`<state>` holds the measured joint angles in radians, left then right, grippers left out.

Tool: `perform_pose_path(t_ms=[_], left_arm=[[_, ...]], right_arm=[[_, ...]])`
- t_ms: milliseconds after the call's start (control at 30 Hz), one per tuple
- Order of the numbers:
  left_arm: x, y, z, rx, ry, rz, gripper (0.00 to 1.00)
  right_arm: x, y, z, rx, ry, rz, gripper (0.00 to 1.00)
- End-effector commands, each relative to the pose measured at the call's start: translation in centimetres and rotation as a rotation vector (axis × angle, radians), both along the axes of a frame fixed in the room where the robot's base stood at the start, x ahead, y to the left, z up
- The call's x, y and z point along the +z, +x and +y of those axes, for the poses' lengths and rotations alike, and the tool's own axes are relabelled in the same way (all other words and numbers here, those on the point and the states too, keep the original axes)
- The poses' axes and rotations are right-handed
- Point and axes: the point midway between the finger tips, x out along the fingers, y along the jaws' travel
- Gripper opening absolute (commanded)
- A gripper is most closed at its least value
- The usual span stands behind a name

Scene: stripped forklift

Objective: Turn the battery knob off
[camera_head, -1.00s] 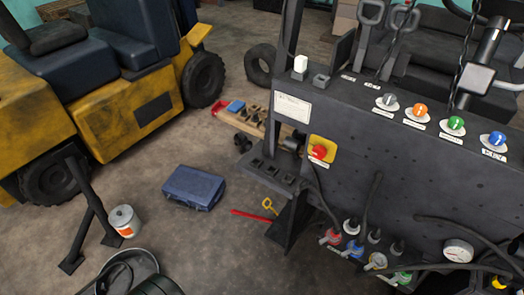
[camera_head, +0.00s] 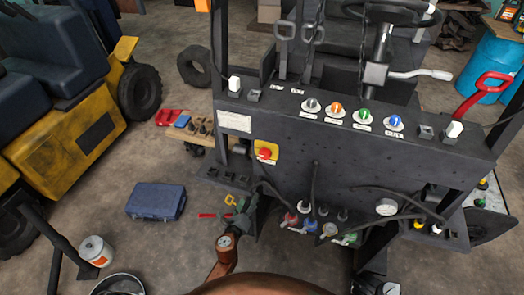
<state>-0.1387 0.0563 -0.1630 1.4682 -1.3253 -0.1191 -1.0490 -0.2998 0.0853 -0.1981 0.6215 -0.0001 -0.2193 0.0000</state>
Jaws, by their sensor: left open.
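The battery knob (camera_head: 265,154) is a red rotary knob on a yellow plate (camera_head: 268,145). It sits on the left part of the dark front panel (camera_head: 330,165) of the stripped forklift. My left gripper (camera_head: 246,206) is dark and small in the head view, at the end of my orange-brown arm. It appears below and slightly left of the knob, clearly apart from it. It is open and holds nothing that I can see.
Grey, orange (camera_head: 336,110), green and blue knobs line the panel top. Cables and coloured connectors (camera_head: 328,230) hang below it, right of my left gripper. A blue case (camera_head: 157,201) and a white can (camera_head: 95,250) stand on the floor at left.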

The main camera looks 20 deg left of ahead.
Motion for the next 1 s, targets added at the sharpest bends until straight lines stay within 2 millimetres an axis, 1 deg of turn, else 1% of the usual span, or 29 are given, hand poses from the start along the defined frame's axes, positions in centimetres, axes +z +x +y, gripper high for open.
perform_pose_path(t_ms=[33,67,100,200,300,400,467,700,800,900,1000], left_arm=[[5.4,1.0,-0.8,-0.034,0.107,-0.067,0.55],[7.8,1.4,-1.2,-0.052,0.174,-0.102,0.55],[10.6,1.8,-1.7,-0.07,0.253,-0.144,0.55],[15.7,2.3,-2.7,-0.096,0.412,-0.221,0.55],[18.4,2.4,-3.3,-0.106,0.503,-0.263,0.55],[19.3,3.0,-3.5,-0.109,0.537,-0.28,0.55],[19.3,3.6,-3.6,-0.11,0.541,-0.281,0.55],[19.2,7.4,-3.7,-0.11,0.538,-0.279,0.55],[19.1,8.8,-3.8,-0.11,0.537,-0.278,0.55],[19.1,9.7,-3.7,-0.11,0.537,-0.277,0.55],[19.1,10.1,-3.8,-0.109,0.536,-0.277,0.55]], right_arm=[[1.7,0.2,0.0,0.0,0.0,-0.003,0.4],[2.1,0.2,0.0,0.0,0.0,-0.003,0.4],[2.6,0.2,0.0,0.0,0.001,-0.004,0.4],[3.4,0.3,0.2,0.0,0.001,-0.004,0.4],[3.8,0.3,0.4,-0.001,0.004,-0.005,0.4],[3.8,0.3,0.7,-0.001,0.008,-0.004,0.4],[3.7,0.3,0.9,-0.001,0.01,-0.005,0.4],[3.5,0.2,1.2,0.0,0.012,-0.002,0.4],[3.3,0.2,1.1,0.0,0.011,-0.003,0.4],[3.2,0.2,0.9,0.001,0.009,-0.002,0.4],[3.2,0.1,0.7,0.001,0.007,-0.001,0.4]])
